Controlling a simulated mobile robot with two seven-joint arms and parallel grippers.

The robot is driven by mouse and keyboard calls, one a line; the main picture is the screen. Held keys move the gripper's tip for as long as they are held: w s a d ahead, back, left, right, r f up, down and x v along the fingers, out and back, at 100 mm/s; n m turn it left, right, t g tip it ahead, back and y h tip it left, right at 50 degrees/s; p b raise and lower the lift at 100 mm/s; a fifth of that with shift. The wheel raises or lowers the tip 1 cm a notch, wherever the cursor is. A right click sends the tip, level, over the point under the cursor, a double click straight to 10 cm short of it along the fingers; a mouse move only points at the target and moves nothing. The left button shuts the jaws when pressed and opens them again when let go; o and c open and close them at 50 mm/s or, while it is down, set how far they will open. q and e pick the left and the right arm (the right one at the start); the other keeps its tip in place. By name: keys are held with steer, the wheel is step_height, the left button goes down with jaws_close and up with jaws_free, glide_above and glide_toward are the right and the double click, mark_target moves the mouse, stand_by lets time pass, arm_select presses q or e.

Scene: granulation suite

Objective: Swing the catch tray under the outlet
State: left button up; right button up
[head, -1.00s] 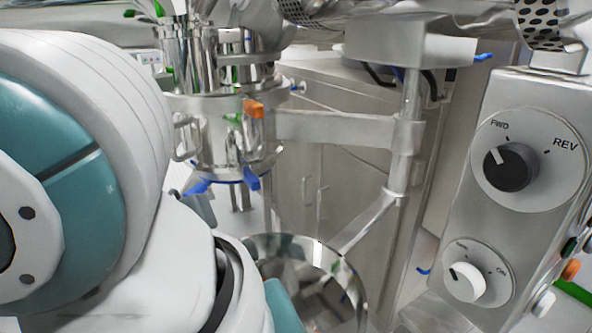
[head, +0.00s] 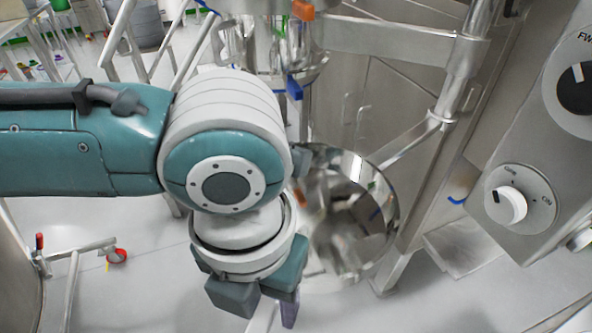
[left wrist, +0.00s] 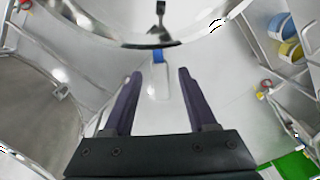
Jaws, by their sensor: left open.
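The catch tray (head: 365,240) is a round, shiny steel dish in the middle of the head view, with my left wrist partly over its left side. A steel tube runs from near it up to a post. The outlet vessel (head: 262,45), steel with blue levers at its base, stands above and left of the tray. My left gripper (head: 286,310) points down beside the tray's near-left side, open. In the left wrist view its two purple fingers (left wrist: 159,95) are apart with nothing between them. A blue-tipped piece (left wrist: 158,56) shows just beyond the fingertips, below a large curved steel rim. My right gripper is not in view.
A control box (head: 545,150) with knobs stands at the right. The steel post (head: 465,60) and cabinet are behind the tray. A wheeled frame with a red caster (head: 117,256) is at lower left. The floor between is clear.

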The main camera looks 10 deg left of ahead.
arm_select(q)
steer(key=shift+f, duration=0.25)
jaws_close()
stand_by(0.3)
stand_by(0.9)
